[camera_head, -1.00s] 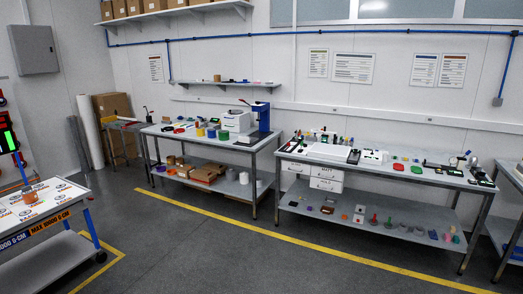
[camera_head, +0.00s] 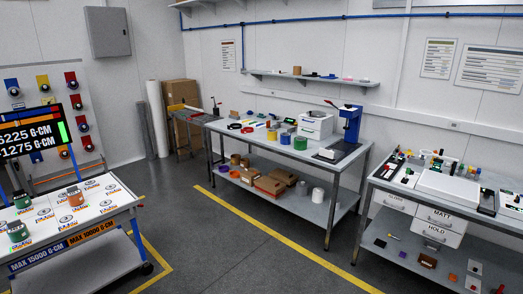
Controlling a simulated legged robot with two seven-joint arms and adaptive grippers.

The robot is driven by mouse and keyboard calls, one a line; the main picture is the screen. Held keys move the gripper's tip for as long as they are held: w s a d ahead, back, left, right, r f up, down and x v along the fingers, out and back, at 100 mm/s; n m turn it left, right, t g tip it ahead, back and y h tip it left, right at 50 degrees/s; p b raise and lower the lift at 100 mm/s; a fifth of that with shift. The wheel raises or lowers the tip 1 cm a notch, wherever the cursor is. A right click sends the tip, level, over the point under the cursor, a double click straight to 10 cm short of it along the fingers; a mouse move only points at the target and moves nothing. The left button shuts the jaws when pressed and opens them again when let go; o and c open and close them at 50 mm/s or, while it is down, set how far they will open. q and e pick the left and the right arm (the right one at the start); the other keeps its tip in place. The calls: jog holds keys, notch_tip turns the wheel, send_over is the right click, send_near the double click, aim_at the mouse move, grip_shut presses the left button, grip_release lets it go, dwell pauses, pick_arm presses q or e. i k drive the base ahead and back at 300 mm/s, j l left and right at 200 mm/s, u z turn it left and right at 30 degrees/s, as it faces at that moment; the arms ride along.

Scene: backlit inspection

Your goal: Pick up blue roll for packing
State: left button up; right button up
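A row of small coloured rolls stands on the middle workbench (camera_head: 247,145). Neither of my grippers is in view.
A blue press-like device (camera_head: 351,122) and a white box-shaped unit (camera_head: 316,125) stand on the same bench. Cartons (camera_head: 270,184) lie on its lower shelf. A wheeled table (camera_head: 110,214) is at the left, another bench (camera_head: 398,181) at the right. The floor between is clear.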

aim_at(285, 137)
jog(key=i, duration=2.85)
jog(key=i+j+z, duration=0.15)
jog(key=i+z, duration=0.2)
jog(key=i, duration=0.2)
jog(key=i+j+z, duration=0.25)
jog(key=i+z, duration=0.15)
jog(key=i, duration=0.2)
jog(key=i+j+z, duration=0.35)
jog(key=i+j, duration=0.1)
jog(key=i, duration=0.05)
